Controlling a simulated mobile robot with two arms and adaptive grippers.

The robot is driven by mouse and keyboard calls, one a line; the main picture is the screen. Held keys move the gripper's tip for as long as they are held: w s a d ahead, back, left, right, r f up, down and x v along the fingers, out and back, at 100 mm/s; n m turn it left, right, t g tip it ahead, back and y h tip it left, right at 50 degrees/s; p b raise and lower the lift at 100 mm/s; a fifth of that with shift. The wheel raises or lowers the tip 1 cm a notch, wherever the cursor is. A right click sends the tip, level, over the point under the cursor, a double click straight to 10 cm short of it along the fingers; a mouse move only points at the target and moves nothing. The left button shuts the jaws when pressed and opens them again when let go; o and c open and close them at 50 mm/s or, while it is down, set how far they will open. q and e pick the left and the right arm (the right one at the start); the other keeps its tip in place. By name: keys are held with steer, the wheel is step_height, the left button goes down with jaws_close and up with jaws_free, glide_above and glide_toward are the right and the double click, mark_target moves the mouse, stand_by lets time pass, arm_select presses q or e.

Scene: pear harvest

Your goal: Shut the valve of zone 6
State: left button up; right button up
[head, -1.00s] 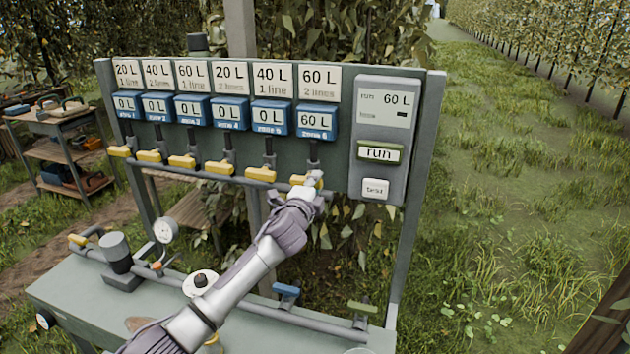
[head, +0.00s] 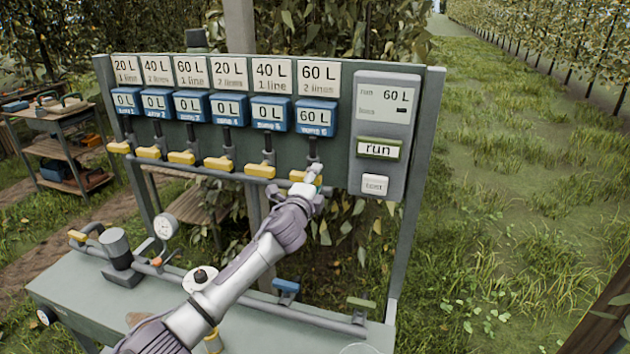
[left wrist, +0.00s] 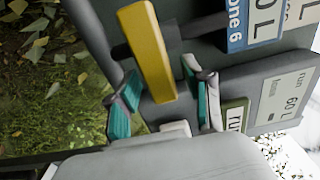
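The zone 6 valve has a yellow handle (head: 298,175) at the right end of the valve row, lying sideways like the others. Above it the blue zone 6 meter (head: 315,118) reads 60 L, and the card over that reads 60 L, 2 lines. My left gripper (head: 314,178) is at this handle and hides its right part. In the left wrist view the yellow handle (left wrist: 147,50) reaches toward the space between the teal-padded fingers of my left gripper (left wrist: 162,106). The fingers are apart, with a gap on both sides of the handle. My right gripper is not in view.
Several other yellow handles, such as the zone 5 handle (head: 260,171), stand left along the pipe. The grey control box (head: 383,135) with a run button (head: 379,150) is close at right. Below are a bench (head: 85,290), a gauge (head: 165,226) and blue handle (head: 286,286).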

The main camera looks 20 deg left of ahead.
arm_select(q)
steer(key=s, duration=1.2)
steer(key=shift+a, duration=0.2)
